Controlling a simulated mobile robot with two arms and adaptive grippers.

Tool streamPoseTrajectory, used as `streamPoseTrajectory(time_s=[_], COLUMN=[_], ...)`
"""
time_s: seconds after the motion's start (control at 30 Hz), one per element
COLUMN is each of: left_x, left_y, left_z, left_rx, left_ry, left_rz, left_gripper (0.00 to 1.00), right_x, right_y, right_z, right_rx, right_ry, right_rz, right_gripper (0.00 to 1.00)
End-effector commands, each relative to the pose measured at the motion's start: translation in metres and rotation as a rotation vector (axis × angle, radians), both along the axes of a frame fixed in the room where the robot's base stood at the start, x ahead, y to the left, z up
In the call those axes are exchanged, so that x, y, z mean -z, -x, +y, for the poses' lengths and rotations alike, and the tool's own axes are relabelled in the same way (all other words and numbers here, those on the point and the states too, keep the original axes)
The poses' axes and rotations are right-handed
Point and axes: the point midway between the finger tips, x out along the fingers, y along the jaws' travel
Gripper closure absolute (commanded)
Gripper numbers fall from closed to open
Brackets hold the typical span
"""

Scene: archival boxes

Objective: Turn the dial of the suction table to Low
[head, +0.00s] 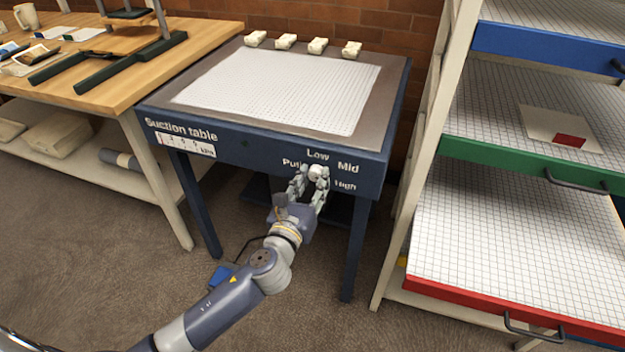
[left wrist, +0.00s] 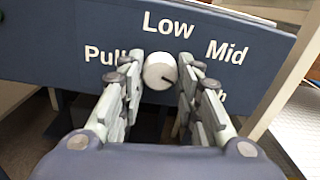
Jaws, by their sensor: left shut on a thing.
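The suction table (head: 392,95) is dark blue with a white gridded top. Its front panel carries a white round dial (head: 318,172), with the labels Pull, Low, Mid and High around it. Low is above the dial, Mid at its upper right. My left gripper (head: 311,180) is at the panel, its fingers on both sides of the dial and shut on it. The left wrist view shows the dial (left wrist: 160,70) between the fingertips. A short dark mark on its face points to the lower right, towards the High label, which a finger mostly covers. My right gripper is out of view.
A wooden workbench (head: 110,75) stands on the left. A rack with blue, green and red trays (head: 480,295) stands close on the right. Several small pale blocks (head: 285,41) lie along the table's back edge. A pressure gauge strip (head: 186,144) is on the panel's left.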

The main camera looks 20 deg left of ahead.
Motion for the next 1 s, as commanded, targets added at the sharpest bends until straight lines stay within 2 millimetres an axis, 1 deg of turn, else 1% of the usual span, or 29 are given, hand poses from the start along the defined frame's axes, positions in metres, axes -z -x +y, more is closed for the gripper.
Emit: streamPoseTrajectory(time_s=[0.27,0.6,1.0], left_x=[-0.001,-0.001,-0.002], left_y=[0.000,0.000,0.000], left_z=[0.000,0.000,0.000], left_rx=[-0.001,-0.001,-0.003], left_ry=[0.250,0.575,0.953], left_rz=[0.008,0.019,0.031], left_gripper=[0.93,0.93,0.93], right_x=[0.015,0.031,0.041], right_y=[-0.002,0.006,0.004], right_z=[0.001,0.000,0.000], right_rx=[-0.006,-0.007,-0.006], right_ry=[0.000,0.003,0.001], right_rz=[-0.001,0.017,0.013], right_gripper=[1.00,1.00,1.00])
